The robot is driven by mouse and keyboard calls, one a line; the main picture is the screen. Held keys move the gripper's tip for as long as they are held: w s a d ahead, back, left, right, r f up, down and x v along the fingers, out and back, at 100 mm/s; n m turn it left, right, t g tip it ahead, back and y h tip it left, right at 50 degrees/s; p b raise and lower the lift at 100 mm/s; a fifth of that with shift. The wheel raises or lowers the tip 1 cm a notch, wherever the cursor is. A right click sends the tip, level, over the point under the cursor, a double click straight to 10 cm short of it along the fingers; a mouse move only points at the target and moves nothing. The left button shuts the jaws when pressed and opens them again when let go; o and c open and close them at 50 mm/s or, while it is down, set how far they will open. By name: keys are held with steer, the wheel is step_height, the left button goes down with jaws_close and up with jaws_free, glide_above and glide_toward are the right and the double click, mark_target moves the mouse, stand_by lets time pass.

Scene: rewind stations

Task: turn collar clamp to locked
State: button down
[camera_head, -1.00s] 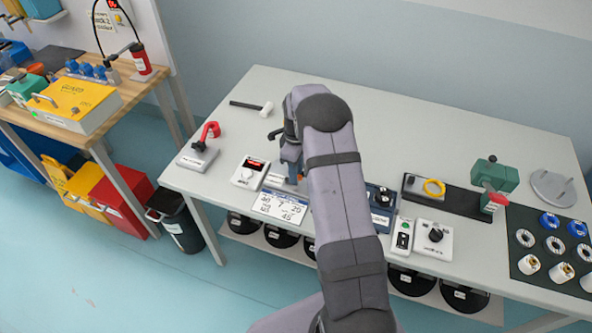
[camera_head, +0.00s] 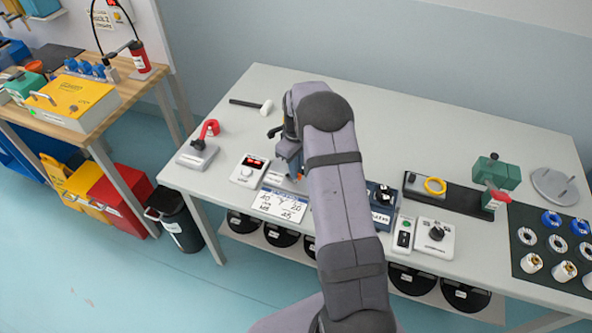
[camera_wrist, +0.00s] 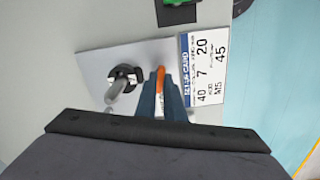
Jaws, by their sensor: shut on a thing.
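The collar clamp shows in the wrist view as a pale grey plate (camera_wrist: 95,58) bearing a black collar with a grey metal stub (camera_wrist: 123,83) and an orange lever (camera_wrist: 160,78). My gripper (camera_wrist: 161,95) has its blue fingers closed around the orange lever, beside the collar. In the head view my gripper (camera_head: 291,160) is low over the bench, behind the setup card. My arm and fingers hide most of the clamp there. I cannot read any lock marking on the plate.
The setup card (camera_head: 281,205) lies just in front of the clamp. A white box with a red display (camera_head: 249,171) stands to the left, and a red-handled device (camera_head: 198,152) beyond it. A mallet (camera_head: 252,104) lies behind. A dark blue box (camera_head: 381,208) stands right of my arm.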

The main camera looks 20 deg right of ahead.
steer(key=m, duration=0.3)
steer(key=shift+m+b, duration=0.3)
steer(key=shift+b, duration=0.1)
steer(key=m, duration=0.3)
steer(key=shift+m+b, duration=0.3)
steer(key=m, duration=0.3)
steer(key=shift+m, duration=0.3)
steer(key=shift+w+r+m+b, duration=0.1)
steer(key=shift+m+b, duration=0.25)
steer(key=shift+m, duration=1.55)
steer(key=c, duration=1.9)
jaws_free()
steer(key=shift+o, duration=0.2)
steer(key=shift+r+b, duration=1.05)
steer(key=shift+r, duration=2.6)
